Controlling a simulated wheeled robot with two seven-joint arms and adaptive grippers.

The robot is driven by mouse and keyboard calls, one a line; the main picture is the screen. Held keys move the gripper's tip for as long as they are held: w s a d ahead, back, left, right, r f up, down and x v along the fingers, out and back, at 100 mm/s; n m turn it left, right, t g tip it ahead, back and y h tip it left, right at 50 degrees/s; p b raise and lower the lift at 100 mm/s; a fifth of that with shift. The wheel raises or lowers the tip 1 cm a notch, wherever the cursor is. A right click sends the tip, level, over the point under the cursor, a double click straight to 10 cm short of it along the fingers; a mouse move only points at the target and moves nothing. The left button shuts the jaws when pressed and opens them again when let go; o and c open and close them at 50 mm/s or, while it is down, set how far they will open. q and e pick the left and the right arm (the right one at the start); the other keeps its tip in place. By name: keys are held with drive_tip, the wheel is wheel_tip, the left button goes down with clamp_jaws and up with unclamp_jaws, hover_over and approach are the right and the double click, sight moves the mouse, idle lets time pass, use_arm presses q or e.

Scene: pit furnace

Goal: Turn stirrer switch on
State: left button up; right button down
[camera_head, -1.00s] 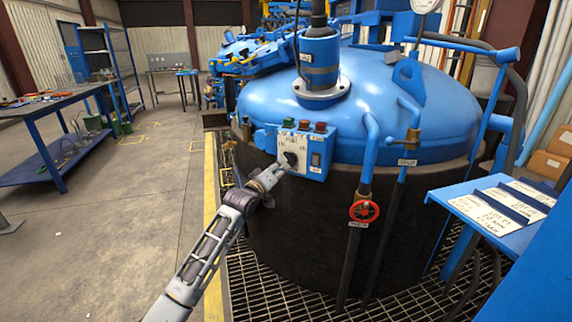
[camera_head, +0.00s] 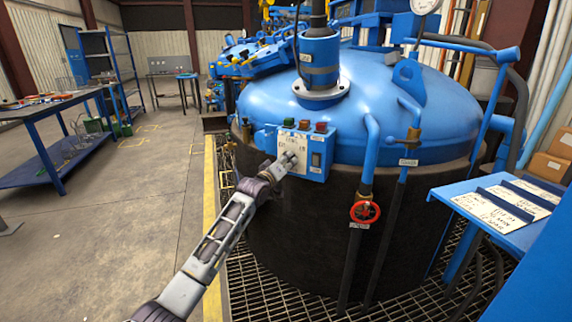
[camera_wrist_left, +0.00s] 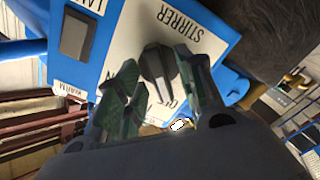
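The stirrer switch is a dark rotary knob (camera_wrist_left: 158,66) on a white plate lettered STIRRER. The plate is on the blue control box (camera_head: 317,165) at the side of the furnace lid. My left gripper (camera_head: 289,161) is at the box front and covers the knob in the head view. In the left wrist view, its two fingers (camera_wrist_left: 160,80) are apart, one to each side of the knob, with nothing clamped. I cannot tell whether either finger touches it. My right gripper is in neither view.
Coloured buttons (camera_head: 304,125) sit on top of the box. A dark rocker switch (camera_wrist_left: 76,34) is beside the stirrer plate. A red valve wheel (camera_head: 365,211) and blue pipes stand right of the box. A blue shelf with labels (camera_head: 470,192) is at right.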

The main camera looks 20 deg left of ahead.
use_arm(q)
drive_tip(key=shift+c, duration=0.4)
drive_tip(key=c, duration=0.7)
clamp_jaws()
